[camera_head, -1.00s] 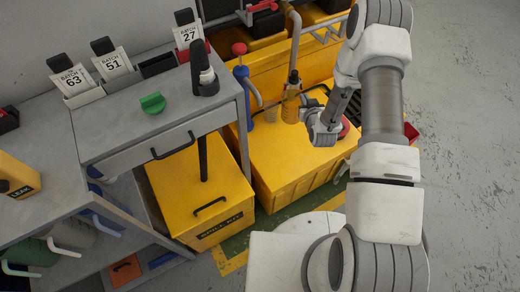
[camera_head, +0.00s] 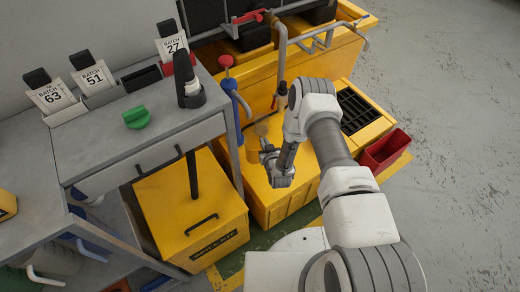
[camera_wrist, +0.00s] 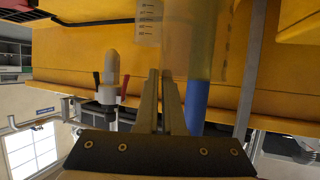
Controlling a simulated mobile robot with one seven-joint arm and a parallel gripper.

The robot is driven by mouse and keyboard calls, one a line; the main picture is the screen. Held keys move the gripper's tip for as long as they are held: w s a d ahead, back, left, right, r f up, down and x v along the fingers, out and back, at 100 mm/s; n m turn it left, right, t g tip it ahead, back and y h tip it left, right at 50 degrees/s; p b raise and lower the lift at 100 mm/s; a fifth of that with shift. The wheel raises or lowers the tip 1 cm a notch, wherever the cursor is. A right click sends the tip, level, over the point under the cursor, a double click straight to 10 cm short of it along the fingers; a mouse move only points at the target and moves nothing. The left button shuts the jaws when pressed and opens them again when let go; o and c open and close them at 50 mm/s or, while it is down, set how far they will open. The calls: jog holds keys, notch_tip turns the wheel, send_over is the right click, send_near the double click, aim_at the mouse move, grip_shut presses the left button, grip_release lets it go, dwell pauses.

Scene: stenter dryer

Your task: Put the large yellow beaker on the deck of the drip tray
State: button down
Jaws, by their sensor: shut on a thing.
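The large yellow beaker (camera_head: 267,151) is translucent amber and shows beside my gripper (camera_head: 280,178) in the head view. My gripper is shut on it, low over the front part of the yellow unit. In the wrist view the fingers (camera_wrist: 162,85) are close together, with the beaker (camera_wrist: 190,38) at their tips. Whether its base touches the surface I cannot tell. The drip tray (camera_head: 374,132) is yellow with a black grating, right of my gripper and partly behind my arm.
A blue pipe (camera_head: 237,108) and a grey tap pipe (camera_head: 281,60) rise nearby. A red bin (camera_head: 385,152) is at the right. A grey bench (camera_head: 140,120) and a yellow spill kit box (camera_head: 190,205) are at the left.

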jog(key=shift+w+a+f+b, duration=0.15)
jog(key=shift+a+f, duration=0.1)
jog(key=shift+f, duration=0.6)
jog(key=shift+w+a+f+b, duration=0.2)
jog(key=shift+a+f, duration=0.05)
jog(key=shift+f, duration=0.6)
jog(key=shift+w+a+f+b, duration=0.15)
jog(key=shift+a+f, duration=0.1)
jog(key=shift+f, duration=0.7)
jog(key=c, duration=1)
grip_release()
